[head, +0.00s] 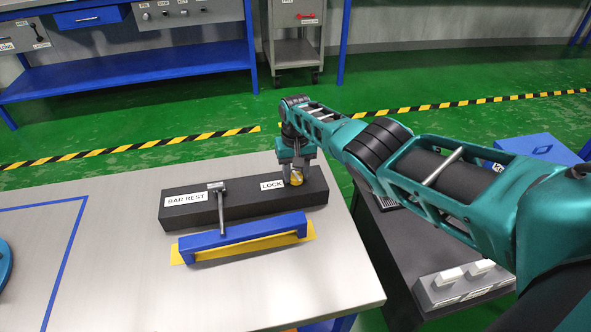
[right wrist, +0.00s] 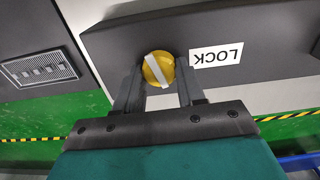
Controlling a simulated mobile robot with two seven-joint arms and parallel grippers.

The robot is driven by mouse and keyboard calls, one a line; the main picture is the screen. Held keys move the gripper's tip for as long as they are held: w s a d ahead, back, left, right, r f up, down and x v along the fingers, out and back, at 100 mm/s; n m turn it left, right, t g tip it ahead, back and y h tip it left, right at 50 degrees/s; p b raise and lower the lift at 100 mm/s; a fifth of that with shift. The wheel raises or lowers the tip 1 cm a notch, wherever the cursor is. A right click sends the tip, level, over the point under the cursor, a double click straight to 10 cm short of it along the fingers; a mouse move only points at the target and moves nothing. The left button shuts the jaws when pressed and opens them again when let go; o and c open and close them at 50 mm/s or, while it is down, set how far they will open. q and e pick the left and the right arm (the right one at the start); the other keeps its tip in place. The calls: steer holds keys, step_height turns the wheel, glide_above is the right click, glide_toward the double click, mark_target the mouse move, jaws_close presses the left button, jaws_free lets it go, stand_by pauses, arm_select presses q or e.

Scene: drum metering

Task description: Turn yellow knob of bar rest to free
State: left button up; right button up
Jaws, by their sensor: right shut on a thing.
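The bar rest (head: 240,205) is a long dark block on the grey table, with a BAR REST label at its left and a LOCK label near its right end. The yellow knob (head: 297,179) sits on its front face beside the LOCK label. In the right wrist view the knob (right wrist: 158,69) is round with a pale stripe across it, tilted in that picture. My right gripper (head: 297,172) is at the knob, and in the right wrist view its two fingers (right wrist: 159,80) stand on either side of it, shut on it. My left gripper is not in view.
A blue bar on a yellow strip (head: 245,237) lies in front of the bar rest. A grey metal T-shaped handle (head: 219,205) leans across the block. A dark cart (head: 410,250) stands right of the table. The table's left part is largely clear.

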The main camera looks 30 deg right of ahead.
mark_target(296, 175)
steer(key=shift+m, duration=1.4)
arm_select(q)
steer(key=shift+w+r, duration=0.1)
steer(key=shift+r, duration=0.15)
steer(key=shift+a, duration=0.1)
arm_select(e)
steer(key=shift+m, duration=0.4)
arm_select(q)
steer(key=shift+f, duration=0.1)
arm_select(e)
steer(key=o, duration=1.1)
steer(key=shift+c, duration=0.2)
step_height(296, 175, up, 7)
steer(key=p, duration=0.6)
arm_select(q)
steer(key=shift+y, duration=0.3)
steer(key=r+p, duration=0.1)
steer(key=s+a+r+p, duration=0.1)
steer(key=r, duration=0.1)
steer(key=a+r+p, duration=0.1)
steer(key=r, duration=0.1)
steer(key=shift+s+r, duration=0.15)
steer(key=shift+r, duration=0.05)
arm_select(e)
step_height(296, 175, up, 6)
